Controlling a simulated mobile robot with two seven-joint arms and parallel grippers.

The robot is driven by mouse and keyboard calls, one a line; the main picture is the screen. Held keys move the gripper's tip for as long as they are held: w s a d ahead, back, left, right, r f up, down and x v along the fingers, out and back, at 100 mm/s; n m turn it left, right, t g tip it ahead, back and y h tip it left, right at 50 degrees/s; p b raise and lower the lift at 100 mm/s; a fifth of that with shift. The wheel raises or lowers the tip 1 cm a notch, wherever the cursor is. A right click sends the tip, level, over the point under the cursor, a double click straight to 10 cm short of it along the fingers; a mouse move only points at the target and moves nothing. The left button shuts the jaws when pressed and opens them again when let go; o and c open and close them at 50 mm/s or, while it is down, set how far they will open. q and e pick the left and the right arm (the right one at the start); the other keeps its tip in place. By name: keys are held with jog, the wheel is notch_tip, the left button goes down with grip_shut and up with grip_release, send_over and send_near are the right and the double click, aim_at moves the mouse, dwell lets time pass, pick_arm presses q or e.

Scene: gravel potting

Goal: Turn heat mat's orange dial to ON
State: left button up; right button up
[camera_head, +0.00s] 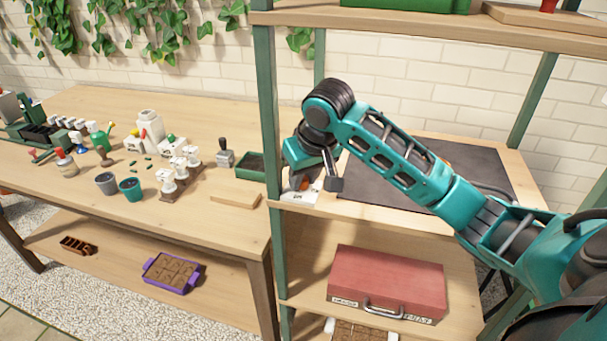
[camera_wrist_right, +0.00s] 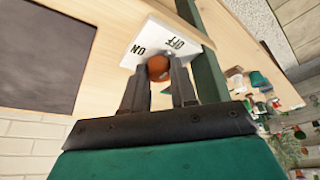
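My left gripper is out of view.
A green shelf post (camera_head: 271,150) stands just left of the control box. A red toolbox (camera_head: 387,283) is on the board below. The wooden table (camera_head: 200,115) at left holds pots, bottles and a green tray (camera_head: 250,177) close to the post.

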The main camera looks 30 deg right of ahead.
grip_shut()
jog(key=shift+n, duration=0.3)
jog(key=n+y, duration=0.1)
jog(key=n, duration=0.2)
jog(key=shift+d+n+y, duration=0.15)
jog(key=shift+n+y, duration=0.15)
jog(key=n, duration=0.2)
jog(key=n+g+y, duration=0.1)
jog(key=n, duration=0.1)
jog(key=shift+w+d+r+y, duration=0.1)
jog(key=shift+y, duration=0.2)
jog(key=n, duration=0.3)
jog(key=n+g+y, duration=0.1)
jog(key=n, duration=0.1)
jog(key=shift+w+n+g, duration=0.1)
jog(key=shift+n+g, duration=0.2)
jog(key=shift+n, duration=0.1)
jog(key=shift+n+g+y, duration=0.4)
jog(key=shift+n+g, duration=0.4)
jog(key=shift+n, duration=1.2)
